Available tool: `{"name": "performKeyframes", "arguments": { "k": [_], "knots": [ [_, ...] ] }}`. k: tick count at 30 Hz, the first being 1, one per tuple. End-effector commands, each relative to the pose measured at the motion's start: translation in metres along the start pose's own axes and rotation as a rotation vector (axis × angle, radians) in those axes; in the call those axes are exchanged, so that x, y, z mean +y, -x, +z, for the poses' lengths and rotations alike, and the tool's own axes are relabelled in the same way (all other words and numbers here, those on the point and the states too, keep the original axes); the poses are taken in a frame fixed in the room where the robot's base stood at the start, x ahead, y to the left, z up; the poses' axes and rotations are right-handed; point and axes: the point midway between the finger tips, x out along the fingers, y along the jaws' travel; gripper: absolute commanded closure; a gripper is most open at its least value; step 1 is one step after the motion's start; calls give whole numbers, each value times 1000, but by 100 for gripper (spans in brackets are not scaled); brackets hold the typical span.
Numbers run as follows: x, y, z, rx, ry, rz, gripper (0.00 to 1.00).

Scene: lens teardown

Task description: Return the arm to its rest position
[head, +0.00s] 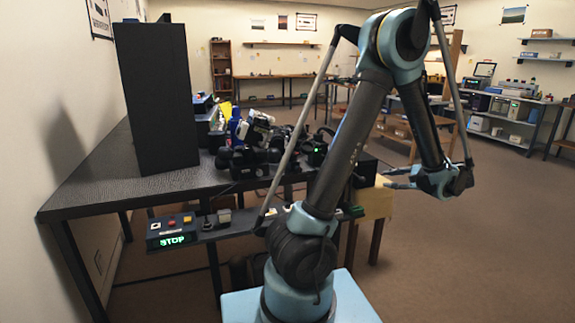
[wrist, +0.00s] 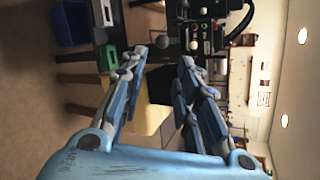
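My arm (head: 345,150) rises from its light blue base in the head view, bends at a high elbow and comes down on the right. My gripper (head: 388,178) points left there, beside the table's right end and above the floor. In the wrist view my gripper (wrist: 160,68) has its two blue-grey fingers spread with a clear gap. Nothing is held between them. A yellow surface (wrist: 148,118) shows behind the gap.
A dark table (head: 95,188) carries a tall black panel (head: 158,95) and cluttered equipment (head: 262,140). A control box reading STOP (head: 172,236) is at its front edge. A yellow-topped stand (head: 378,202) is near my gripper. Floor at right is clear.

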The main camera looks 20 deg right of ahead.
Motion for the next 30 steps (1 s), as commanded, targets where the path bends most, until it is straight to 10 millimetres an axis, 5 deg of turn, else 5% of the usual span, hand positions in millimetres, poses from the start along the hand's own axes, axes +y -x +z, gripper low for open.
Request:
{"name": "performKeyframes", "arguments": {
  "k": [8, 18, 30],
  "knots": [
    [-12, -32, 34, -26, 42, 78, 71],
    [-19, -105, 140, -90, 197, 307, 71],
    [14, -148, 263, -161, 440, 554, 71]
  ]
}}
